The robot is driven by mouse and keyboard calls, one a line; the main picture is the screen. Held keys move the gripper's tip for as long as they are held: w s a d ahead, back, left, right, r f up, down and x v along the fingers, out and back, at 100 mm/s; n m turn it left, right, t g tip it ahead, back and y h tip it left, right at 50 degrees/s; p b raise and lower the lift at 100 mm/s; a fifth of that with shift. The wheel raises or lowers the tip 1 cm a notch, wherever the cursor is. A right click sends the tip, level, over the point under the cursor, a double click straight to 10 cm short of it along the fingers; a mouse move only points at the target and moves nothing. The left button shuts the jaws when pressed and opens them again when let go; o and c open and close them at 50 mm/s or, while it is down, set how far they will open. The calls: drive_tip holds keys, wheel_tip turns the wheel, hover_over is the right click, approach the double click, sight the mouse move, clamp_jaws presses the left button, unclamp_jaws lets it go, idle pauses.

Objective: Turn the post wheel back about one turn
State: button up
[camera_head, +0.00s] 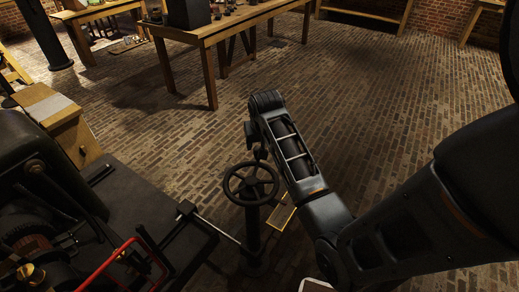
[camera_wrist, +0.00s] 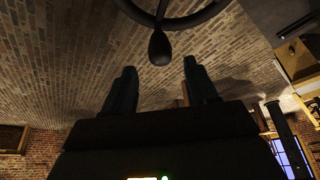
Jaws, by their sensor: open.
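The post wheel (camera_head: 250,184) is a dark spoked handwheel on top of a short dark post (camera_head: 253,228), left of my arm in the head view. In the wrist view its rim (camera_wrist: 195,17) curves across the top, and a dark rounded handle knob (camera_wrist: 159,46) juts from it. My gripper (camera_head: 256,146) is just beyond the wheel's far edge in the head view. In the wrist view my gripper (camera_wrist: 160,82) is open, its two fingers wide apart. The knob lies between and beyond the fingertips, with nothing visibly held. Contact is not visible.
A thin rod (camera_head: 219,230) runs from the post to a dark machine (camera_head: 60,210) on the left, which has a red bent bar (camera_head: 125,250). A yellowish plate (camera_head: 281,218) lies by the post. A wooden table (camera_head: 235,28) stands behind. Brick floor right of it is clear.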

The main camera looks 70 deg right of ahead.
sight(258, 148)
drive_tip(key=shift+x, duration=2.65)
drive_tip(key=shift+w, duration=0.1)
drive_tip(key=shift+c, duration=0.3)
clamp_jaws()
